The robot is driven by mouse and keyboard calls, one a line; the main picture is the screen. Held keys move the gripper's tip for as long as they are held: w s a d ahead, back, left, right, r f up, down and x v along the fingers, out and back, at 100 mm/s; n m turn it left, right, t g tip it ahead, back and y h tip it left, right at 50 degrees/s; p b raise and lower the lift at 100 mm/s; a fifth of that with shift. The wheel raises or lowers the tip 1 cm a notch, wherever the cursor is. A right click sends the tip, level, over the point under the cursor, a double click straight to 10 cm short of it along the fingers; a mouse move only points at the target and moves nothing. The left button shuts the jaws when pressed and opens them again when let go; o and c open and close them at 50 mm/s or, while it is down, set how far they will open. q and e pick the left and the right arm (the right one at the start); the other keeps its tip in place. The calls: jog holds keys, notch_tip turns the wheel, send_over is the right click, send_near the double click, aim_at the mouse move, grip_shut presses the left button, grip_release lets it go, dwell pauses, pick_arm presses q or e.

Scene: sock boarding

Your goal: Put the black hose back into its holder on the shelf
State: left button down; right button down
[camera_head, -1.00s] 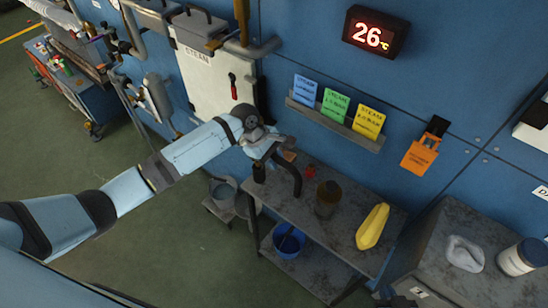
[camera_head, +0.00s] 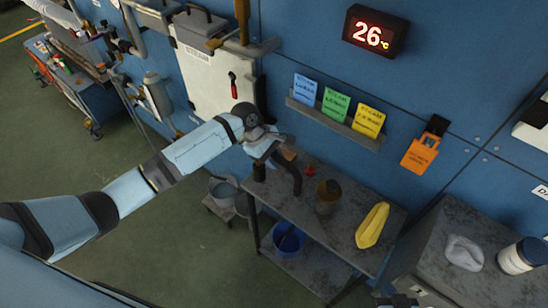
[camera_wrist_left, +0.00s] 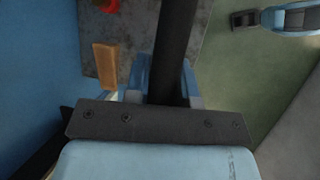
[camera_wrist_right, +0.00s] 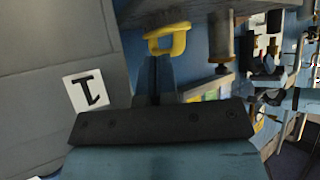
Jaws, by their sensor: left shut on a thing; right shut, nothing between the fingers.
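The black hose (camera_head: 293,180) is held at the end of my left arm, above the left part of the grey shelf (camera_head: 345,213). It curves down to the right in the head view. My left gripper (camera_head: 272,153) is shut on it; in the left wrist view the hose (camera_wrist_left: 176,40) runs straight out between the fingers (camera_wrist_left: 168,80). A short dark cylinder (camera_head: 258,171) stands by the shelf's left end; I cannot tell whether it is the holder. My right gripper (camera_wrist_right: 158,75) is shut and empty, with the yellow object (camera_wrist_right: 160,47) beyond its tips in the right wrist view.
On the shelf are a brown cup (camera_head: 327,192), a small red item (camera_head: 310,171) and a yellow object (camera_head: 372,225). A blue bucket (camera_head: 289,238) sits on the lower level. A grey cabinet (camera_head: 490,225) stands at the right. Blue wall panels rise behind.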

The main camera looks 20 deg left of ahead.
pick_arm(q)
jog(key=shift+f, duration=0.4)
jog(key=shift+f, duration=1.5)
jog(key=c, duration=0.9)
grip_release()
jog(key=b+v, duration=0.1)
jog(key=v, duration=1.2)
jog(key=shift+a+r+b, duration=0.15)
jog(key=shift+r+b, duration=0.2)
jog(key=shift+b, duration=0.05)
